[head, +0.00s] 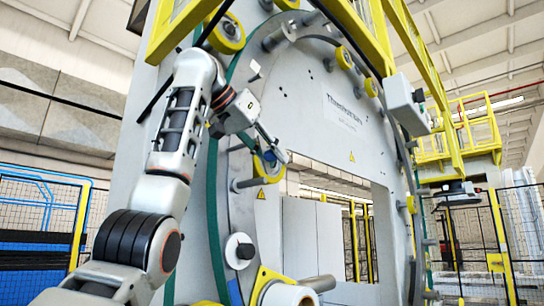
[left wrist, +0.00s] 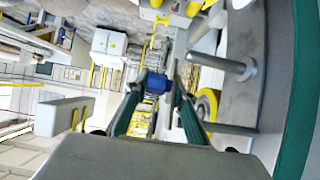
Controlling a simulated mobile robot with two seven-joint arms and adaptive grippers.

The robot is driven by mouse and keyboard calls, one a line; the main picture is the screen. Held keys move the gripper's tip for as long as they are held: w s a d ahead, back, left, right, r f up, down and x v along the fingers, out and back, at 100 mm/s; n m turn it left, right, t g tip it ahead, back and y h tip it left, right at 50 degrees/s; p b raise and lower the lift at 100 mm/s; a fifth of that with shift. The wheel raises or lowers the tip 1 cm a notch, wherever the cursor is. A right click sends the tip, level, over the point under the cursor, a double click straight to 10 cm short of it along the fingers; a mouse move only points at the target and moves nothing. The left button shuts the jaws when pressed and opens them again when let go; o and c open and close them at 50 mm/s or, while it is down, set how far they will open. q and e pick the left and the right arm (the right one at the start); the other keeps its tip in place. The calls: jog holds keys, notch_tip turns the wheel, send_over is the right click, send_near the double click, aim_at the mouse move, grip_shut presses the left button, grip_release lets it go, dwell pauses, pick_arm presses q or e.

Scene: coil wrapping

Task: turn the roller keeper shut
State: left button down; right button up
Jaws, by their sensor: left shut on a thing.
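My left gripper (head: 270,154) reaches in from the left to the front of the large grey ring. In the left wrist view, the fingers (left wrist: 157,88) are shut on a small blue piece (left wrist: 157,82), which looks like the roller keeper. In the head view the fingers largely hide this piece, and its turn angle cannot be told. A yellow roller (head: 271,170) is just below the fingertips. It also shows to the right of the fingers in the left wrist view (left wrist: 207,105). My right gripper is not in view.
The grey ring (head: 310,110) carries several yellow rollers and metal pins. A white spool (head: 239,251) sits below my gripper, and a white roll with a yellow flange (head: 285,293) is at the bottom. A grey box (head: 407,104) hangs at right. Yellow railings stand behind.

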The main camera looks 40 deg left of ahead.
pick_arm(q)
jog(key=shift+w+d+f, duration=0.1)
jog(key=shift+f, duration=0.1)
jog(key=c, duration=2)
grip_release()
jog(key=shift+o, duration=1.2)
jog(key=shift+s+d+r, duration=0.1)
jog(key=shift+s+r, duration=0.05)
jog(key=shift+s, duration=0.05)
jog(key=d+v, duration=0.1)
jog(key=v, duration=1.1)
jog(key=shift+a, duration=0.5)
